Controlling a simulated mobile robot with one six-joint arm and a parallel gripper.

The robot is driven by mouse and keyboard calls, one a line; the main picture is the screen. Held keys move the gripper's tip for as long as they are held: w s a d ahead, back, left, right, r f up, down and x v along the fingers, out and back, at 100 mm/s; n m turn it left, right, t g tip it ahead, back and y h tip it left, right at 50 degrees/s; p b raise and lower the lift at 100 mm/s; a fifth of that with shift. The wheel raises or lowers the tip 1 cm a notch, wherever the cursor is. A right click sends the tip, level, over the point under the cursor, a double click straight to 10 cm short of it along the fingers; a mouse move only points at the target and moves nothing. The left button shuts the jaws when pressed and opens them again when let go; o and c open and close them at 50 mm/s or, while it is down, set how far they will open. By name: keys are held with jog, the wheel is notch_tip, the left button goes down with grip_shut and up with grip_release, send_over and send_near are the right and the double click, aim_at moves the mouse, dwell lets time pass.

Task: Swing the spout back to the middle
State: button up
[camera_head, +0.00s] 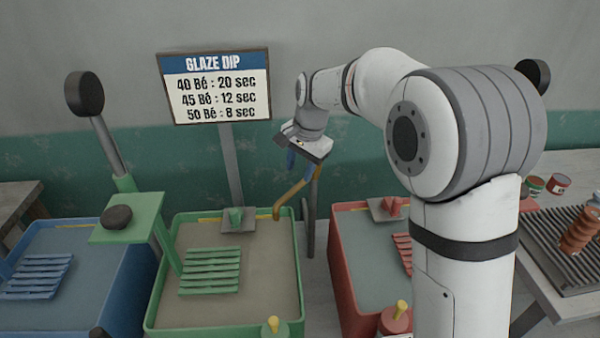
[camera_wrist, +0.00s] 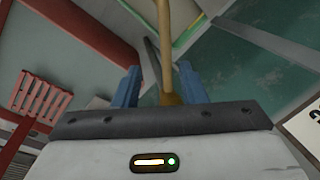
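The spout (camera_head: 291,197) is a bent, brass-coloured pipe on a grey standpipe (camera_head: 314,200) behind the tubs. Its free end hangs down near the back right corner of the green tub (camera_head: 297,270). My gripper (camera_head: 301,160) is at the spout's upper end, pointing down. In the wrist view the spout (camera_wrist: 164,40) runs between the blue fingers of my gripper (camera_wrist: 157,80). The fingers are apart, with a gap showing on each side of the pipe. The spout's upper end is partly hidden by my gripper.
A red tub (camera_head: 347,270) stands right of the standpipe and a blue tub (camera_head: 125,270) at the left. A glaze dip sign (camera_head: 214,87) stands on a post behind the green tub. A green lever stand (camera_head: 130,218) rises between the blue and green tubs.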

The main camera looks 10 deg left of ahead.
aim_at(292, 190)
jog(key=f, duration=0.2)
jog(key=w+a+f+p, duration=0.1)
jog(key=f, duration=0.2)
jog(key=a+f, duration=0.1)
jog(key=f, duration=0.2)
jog(key=shift+w+p, duration=0.15)
jog(key=shift+p, duration=0.15)
jog(key=shift+c, duration=0.4)
jog(key=shift+r, duration=0.1)
grip_shut()
